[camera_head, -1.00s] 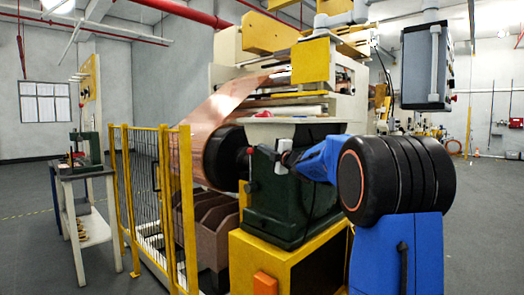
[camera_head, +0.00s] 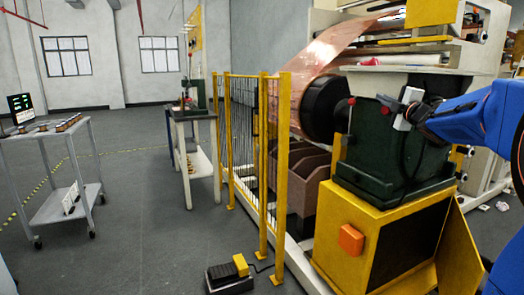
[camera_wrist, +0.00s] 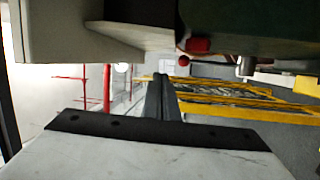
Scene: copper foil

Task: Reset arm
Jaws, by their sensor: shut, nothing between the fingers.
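My arm is blue and reaches in from the right in the head view. My gripper (camera_head: 384,101) is dark with a pale block behind it and is in front of the green machine body (camera_head: 392,150), near its top. It is hard to tell whether it touches the machine. In the wrist view my gripper (camera_wrist: 160,82) shows as two dark fingers held together, with nothing between them.
The copper foil (camera_head: 335,48) runs over a black roll. A yellow fence (camera_head: 265,150) stands left of the machine. A foot pedal (camera_head: 230,274), a work table (camera_head: 193,116) and a grey cart (camera_head: 75,205) stand further left.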

